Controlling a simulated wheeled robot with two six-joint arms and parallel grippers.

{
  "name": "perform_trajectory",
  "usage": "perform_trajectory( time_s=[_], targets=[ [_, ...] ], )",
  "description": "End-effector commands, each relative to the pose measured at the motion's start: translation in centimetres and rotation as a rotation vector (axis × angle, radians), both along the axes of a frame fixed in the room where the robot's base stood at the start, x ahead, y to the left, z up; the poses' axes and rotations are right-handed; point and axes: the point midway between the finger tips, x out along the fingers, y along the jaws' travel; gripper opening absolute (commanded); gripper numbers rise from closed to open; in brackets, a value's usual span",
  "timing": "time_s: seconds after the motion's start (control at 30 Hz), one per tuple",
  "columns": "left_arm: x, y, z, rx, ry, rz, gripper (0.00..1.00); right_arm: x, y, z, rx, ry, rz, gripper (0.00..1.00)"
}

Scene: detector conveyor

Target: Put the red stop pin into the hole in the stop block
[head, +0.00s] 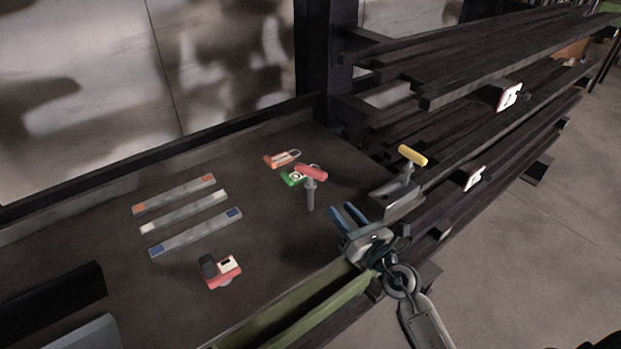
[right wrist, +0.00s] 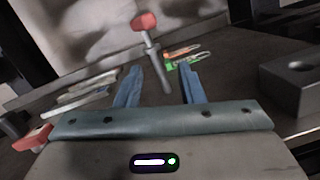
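The red stop pin (head: 311,173), a T-shape with a red handle and grey shaft, stands nearly upright on the dark table. In the right wrist view the pin (right wrist: 146,22) shows beyond the fingers, slightly tilted. My right gripper (head: 347,217) is open and empty, to the right of and nearer than the pin, not touching it. Its blue fingers (right wrist: 158,90) are spread apart. The grey stop block (head: 398,202) is at the table's right edge; the right wrist view shows an open hole in the block (right wrist: 280,98). My left gripper is not in view.
A yellow-handled pin (head: 412,156) stands at the stop block. Orange (head: 280,159) and green (head: 292,180) padlock-like items lie behind the red pin. Grey bars (head: 183,211) and a red-white device (head: 222,273) lie left. A green-edged channel (head: 300,312) runs in front. Dark rails (head: 480,70) flank the right.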

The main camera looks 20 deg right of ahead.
Motion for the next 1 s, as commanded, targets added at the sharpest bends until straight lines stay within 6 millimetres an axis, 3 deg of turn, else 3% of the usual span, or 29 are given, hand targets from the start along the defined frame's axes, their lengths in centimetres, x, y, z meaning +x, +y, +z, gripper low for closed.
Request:
perform_trajectory(
  time_s=[0.1,0.23,0.5,0.73,1.0],
  targets=[
    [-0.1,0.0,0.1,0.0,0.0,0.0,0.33,0.6,0.8,-0.7,-0.192,0.017,0.039,0.35],
    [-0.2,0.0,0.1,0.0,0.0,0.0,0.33,1.2,1.2,-1.3,-0.282,0.03,0.055,0.35],
    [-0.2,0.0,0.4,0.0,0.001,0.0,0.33,5.1,2.6,-1.3,-0.293,0.032,0.057,0.35],
    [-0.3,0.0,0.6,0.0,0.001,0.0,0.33,6.8,3.3,-1.3,-0.292,0.032,0.057,0.35],
    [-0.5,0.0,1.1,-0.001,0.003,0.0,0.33,10.4,4.6,-1.4,-0.29,0.032,0.056,0.35]
  ],
)
